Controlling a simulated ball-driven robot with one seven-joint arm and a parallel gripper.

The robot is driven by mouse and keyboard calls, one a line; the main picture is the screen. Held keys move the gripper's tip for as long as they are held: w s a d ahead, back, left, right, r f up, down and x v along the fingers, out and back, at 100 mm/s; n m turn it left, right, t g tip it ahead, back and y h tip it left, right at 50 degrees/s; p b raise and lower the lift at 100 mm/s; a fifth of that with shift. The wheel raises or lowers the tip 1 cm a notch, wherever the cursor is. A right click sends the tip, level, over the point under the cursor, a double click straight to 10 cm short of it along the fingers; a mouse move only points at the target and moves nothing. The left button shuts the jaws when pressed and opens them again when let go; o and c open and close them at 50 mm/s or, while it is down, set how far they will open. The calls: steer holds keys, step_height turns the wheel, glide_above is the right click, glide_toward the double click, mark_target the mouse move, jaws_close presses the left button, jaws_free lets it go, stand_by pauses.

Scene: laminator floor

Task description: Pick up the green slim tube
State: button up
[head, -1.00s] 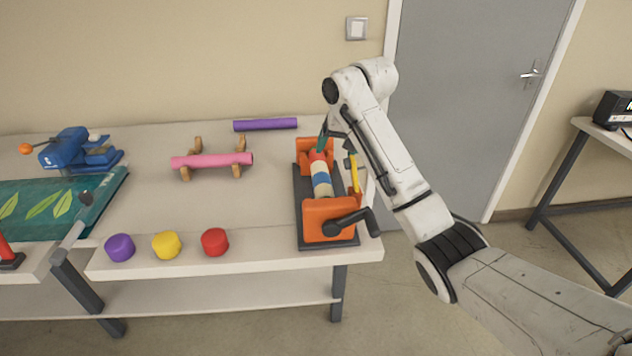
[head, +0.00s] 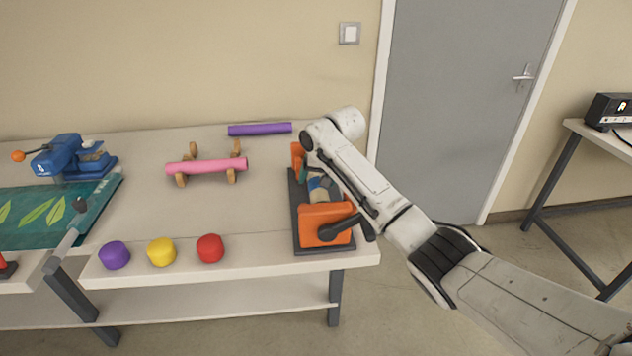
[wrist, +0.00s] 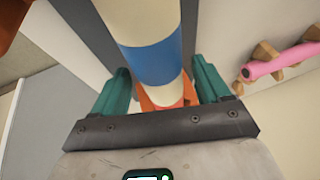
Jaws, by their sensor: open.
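I make out no green slim tube in either view; the only slim green shapes are the teal fingers of my gripper (wrist: 163,82). The gripper is open, a finger on each side of a striped roll (wrist: 151,62) with white, blue and cream bands. I cannot tell whether the fingers touch it. In the head view the striped roll (head: 320,187) lies in an orange clamp device (head: 325,224) on a dark base at the table's right end. My arm hides part of the roll and the gripper there.
A pink tube (head: 207,166) rests on wooden supports and a purple tube (head: 260,129) lies at the back. Purple (head: 115,255), yellow (head: 161,252) and red (head: 210,248) caps stand along the front edge. A blue machine (head: 72,156) stands left. The table's middle is clear.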

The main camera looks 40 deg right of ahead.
steer(key=shift+c, duration=0.3)
steer(key=c, duration=1)
steer(key=shift+c, duration=1)
steer(key=shift+r, duration=0.1)
